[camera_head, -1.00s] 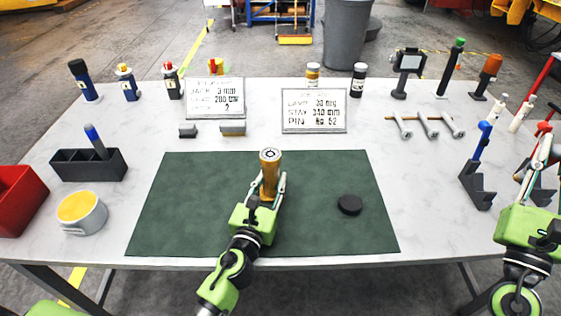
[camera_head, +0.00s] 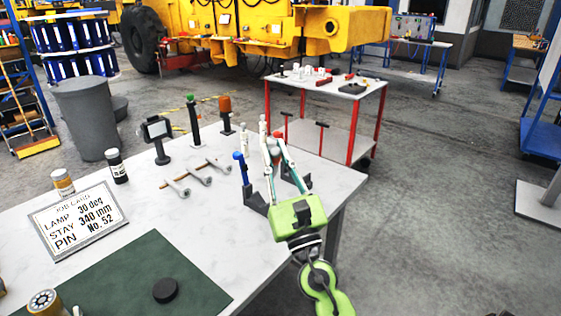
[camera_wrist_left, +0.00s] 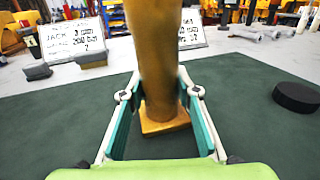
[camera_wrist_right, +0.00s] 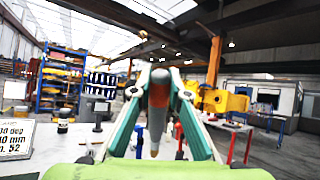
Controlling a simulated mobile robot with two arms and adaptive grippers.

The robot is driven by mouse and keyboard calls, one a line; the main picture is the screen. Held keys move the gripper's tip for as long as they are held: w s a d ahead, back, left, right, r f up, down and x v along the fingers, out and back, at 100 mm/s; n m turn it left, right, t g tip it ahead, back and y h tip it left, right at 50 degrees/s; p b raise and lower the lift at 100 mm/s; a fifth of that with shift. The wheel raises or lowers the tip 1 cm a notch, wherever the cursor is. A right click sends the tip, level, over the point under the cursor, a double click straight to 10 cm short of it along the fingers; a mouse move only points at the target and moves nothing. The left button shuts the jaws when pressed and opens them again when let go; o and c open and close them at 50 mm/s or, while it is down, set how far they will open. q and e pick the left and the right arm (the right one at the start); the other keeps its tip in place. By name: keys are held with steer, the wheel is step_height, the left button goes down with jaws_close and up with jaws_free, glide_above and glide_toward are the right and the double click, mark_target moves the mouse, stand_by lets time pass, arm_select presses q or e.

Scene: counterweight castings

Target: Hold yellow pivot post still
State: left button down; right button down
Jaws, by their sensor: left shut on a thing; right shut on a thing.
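The yellow pivot post (camera_head: 45,303) stands on the green mat (camera_head: 150,265), cut off at the bottom left of the head view. In the left wrist view the post (camera_wrist_left: 157,65) rises from a square yellow foot. My left gripper (camera_wrist_left: 158,95) is shut on its lower part, with one finger on each side. My right gripper (camera_head: 276,150) is shut on a red-topped tool (camera_head: 277,136) at the dark holders near the table's right edge.
A black puck (camera_head: 165,290) lies on the mat. A blue-handled tool (camera_head: 240,165) stands in a dark holder (camera_head: 255,200) left of my right gripper. Several T-shaped pins (camera_head: 195,175) and a job card (camera_head: 78,220) are farther left. A red-framed cart (camera_head: 325,90) stands beyond.

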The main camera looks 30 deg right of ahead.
steer(key=w+a+r+n+y, duration=0.2)
steer(key=a+r+n+y, duration=0.15)
steer(key=a, duration=0.65)
steer(key=w+a+r+n+g+y, duration=0.1)
steer(key=a+r+n+y, duration=0.3)
steer(key=a, duration=0.6)
steer(key=w+a+r+n+y, duration=0.15)
steer(key=a+y, duration=0.35)
steer(key=a, duration=0.6)
steer(key=s+a+f+n+g+y, duration=0.1)
steer(key=s+a+n+g+y, duration=0.2)
steer(key=a, duration=0.9)
steer(key=s+a+n+g+y, duration=0.2)
steer(key=s+a+y, duration=0.3)
steer(key=a, duration=0.7)
steer(key=shift+h, duration=0.55)
steer(key=shift+s+d+f, duration=0.15)
steer(key=shift+s+f, duration=0.05)
steer(key=shift+f, duration=0.9)
steer(key=shift+s+d+f, duration=0.1)
steer(key=shift+s+f, duration=0.1)
steer(key=shift+f, duration=0.9)
steer(key=shift+r, duration=0.1)
